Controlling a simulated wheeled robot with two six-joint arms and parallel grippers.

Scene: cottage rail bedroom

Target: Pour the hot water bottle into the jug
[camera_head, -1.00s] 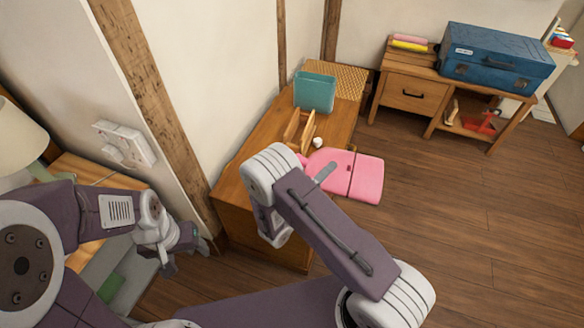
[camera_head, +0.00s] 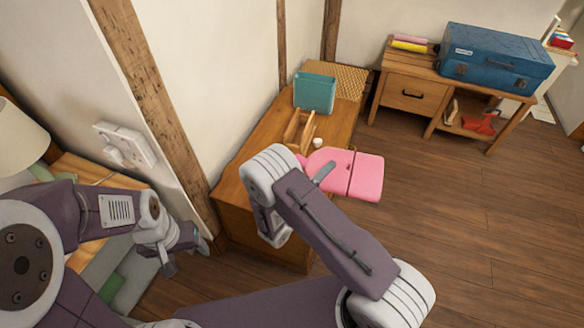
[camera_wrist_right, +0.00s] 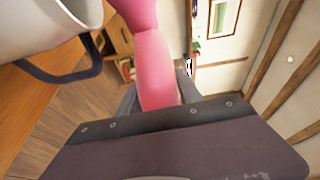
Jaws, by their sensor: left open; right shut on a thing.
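The pink hot water bottle (camera_head: 366,176) is held out over the right edge of the wooden cabinet in the head view. My right gripper (camera_head: 325,172) is shut on it. In the right wrist view the pink bottle (camera_wrist_right: 153,62) runs up from between the fingers of my right gripper (camera_wrist_right: 158,98). A pale jug (camera_wrist_right: 50,28) with a dark blue handle is at the top left of that view, beside the bottle. I cannot make out the jug in the head view; my right arm covers part of the cabinet. My left gripper (camera_head: 183,250) is open and empty, low at the left.
The wooden cabinet (camera_head: 250,165) carries a teal container (camera_head: 314,92), a wooden rack (camera_head: 297,130), a small white item (camera_head: 318,143) and a woven mat (camera_head: 340,78). A blue case (camera_head: 496,58) sits on a desk at the back right. The floor at right is clear.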

